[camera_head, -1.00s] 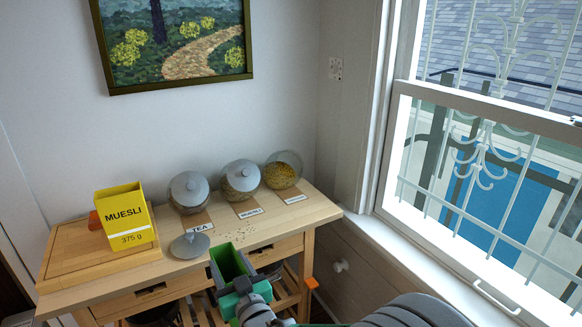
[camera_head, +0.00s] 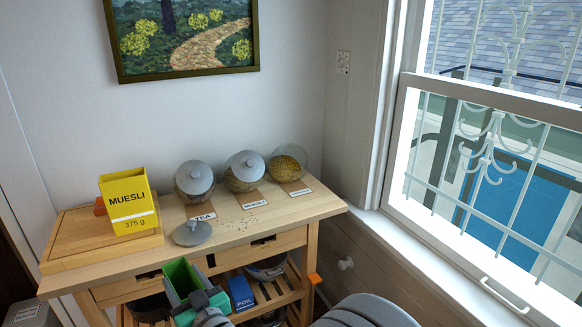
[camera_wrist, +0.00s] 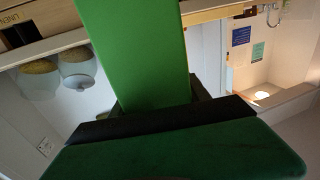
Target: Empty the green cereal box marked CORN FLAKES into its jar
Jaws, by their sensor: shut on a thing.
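The green box (camera_head: 180,277) is upright with its top open, in front of the table's front edge and below its top. Its marking does not show. My gripper (camera_head: 200,301) is shut on it; in the wrist view the green box (camera_wrist: 135,50) fills the middle, upside down with the scene. On the table (camera_head: 290,224), the rightmost round glass jar (camera_head: 290,165) has no lid and holds yellow-orange flakes; its label is too small to read. A grey lid (camera_head: 193,233) lies near the front edge.
A yellow MUESLI box (camera_head: 129,203) stands on a wooden board (camera_head: 62,241). Lidded jars labelled TEA (camera_head: 195,182) and MUESLI (camera_head: 245,175) stand left of the open jar. Crumbs (camera_head: 243,223) lie before them. A blue FOIL box (camera_head: 241,292) is on the shelf below.

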